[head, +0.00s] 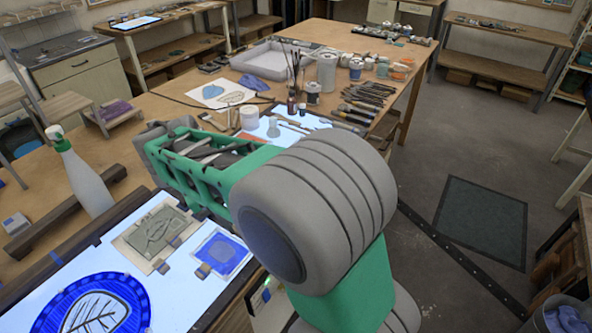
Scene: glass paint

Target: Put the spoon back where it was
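My green and grey arm fills the middle of the head view and reaches away to the left. My gripper's fingers are not visible; the arm hides that area or they are out of sight. I cannot make out a spoon for certain. A few thin, long-handled utensils (292,125) lie on a small lit panel (318,121) beyond my arm, too small to tell apart. Part of that panel is hidden by my arm.
A lit glass-painting table (172,284) with a blue round piece (98,305) is at the lower left. A white spray bottle (82,175) stands beside it. Brushes (368,93), jars (327,72) and a white tray (266,62) crowd the far bench. Floor is open at right.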

